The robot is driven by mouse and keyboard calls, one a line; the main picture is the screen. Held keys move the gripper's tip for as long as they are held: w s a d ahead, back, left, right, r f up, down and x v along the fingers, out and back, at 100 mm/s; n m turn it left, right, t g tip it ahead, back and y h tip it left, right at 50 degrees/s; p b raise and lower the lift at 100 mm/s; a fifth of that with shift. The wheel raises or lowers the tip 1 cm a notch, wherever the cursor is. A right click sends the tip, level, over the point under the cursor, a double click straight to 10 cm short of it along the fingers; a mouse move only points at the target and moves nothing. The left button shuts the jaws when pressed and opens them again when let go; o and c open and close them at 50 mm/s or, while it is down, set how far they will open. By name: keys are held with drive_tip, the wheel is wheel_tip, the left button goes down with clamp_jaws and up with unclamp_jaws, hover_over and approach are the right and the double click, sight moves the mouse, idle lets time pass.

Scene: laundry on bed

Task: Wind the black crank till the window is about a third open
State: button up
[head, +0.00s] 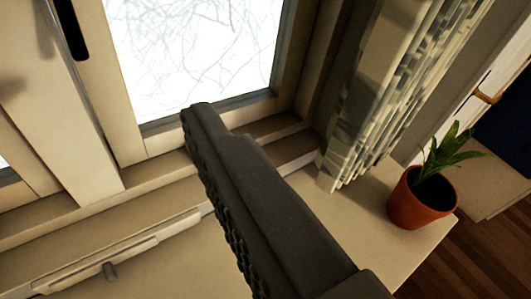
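The window (122,85) has a pale wooden frame and a bright pane with bare branches outside. I see no clear gap at the sash and cannot tell whether it is shut. No black crank can be made out for certain. A black elongated fitting (72,30) sits on the window frame at the top left, cut off by the picture's edge. The other finger is not visible.
A patterned curtain (385,90) hangs right of the window. A plant in an orange pot (424,198) stands on the pale ledge (385,255) at the right, near its edge. Wooden floor (480,250) lies beyond. My finger hides part of the sill.

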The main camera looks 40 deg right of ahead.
drive_tip(key=w+d+f+h+p, duration=0.2)
drive_tip(key=w+d+f+p, duration=0.2)
drive_tip(key=d, duration=0.4)
drive_tip(key=w+d+f+h+p, duration=0.1)
drive_tip(key=w+d+f+p, duration=0.35)
drive_tip(key=d, duration=0.35)
drive_tip(key=s+f+n+g+y+p, duration=0.1)
drive_tip(key=s+f+y+p, duration=0.15)
drive_tip(key=f, duration=0.45)
drive_tip(key=s+f+g+y+p, duration=0.1)
drive_tip(key=f+y+p, duration=0.2)
drive_tip(key=f, duration=0.5)
drive_tip(key=shift+h, duration=0.25)
drive_tip(key=b+x, duration=0.3)
drive_tip(key=x, duration=1)
drive_tip(key=shift+w+d+b, duration=0.2)
drive_tip(key=shift+b, duration=0.15)
drive_tip(key=shift+r, duration=0.1)
drive_tip(key=c, duration=1)
